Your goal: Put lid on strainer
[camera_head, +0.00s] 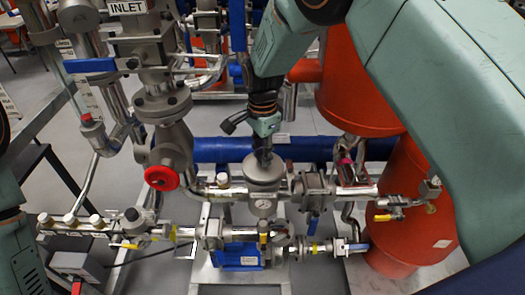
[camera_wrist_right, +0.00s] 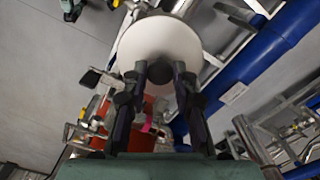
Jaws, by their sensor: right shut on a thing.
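My right gripper (camera_head: 264,155) points straight down in the middle of the head view. It is shut on the lid (camera_head: 264,173), a round grey disc, by the knob on its top. In the right wrist view the lid (camera_wrist_right: 158,42) shows as a pale disc beyond the two dark fingers (camera_wrist_right: 160,75). The lid is right over the strainer (camera_head: 263,191), part of the steel pipe line, and hides its opening. I cannot tell whether the lid touches the rim. My left gripper is not in view.
A blue pipe (camera_head: 215,149) runs behind, an orange tank (camera_head: 410,215) stands at right, and a red cap (camera_head: 161,178) is at left.

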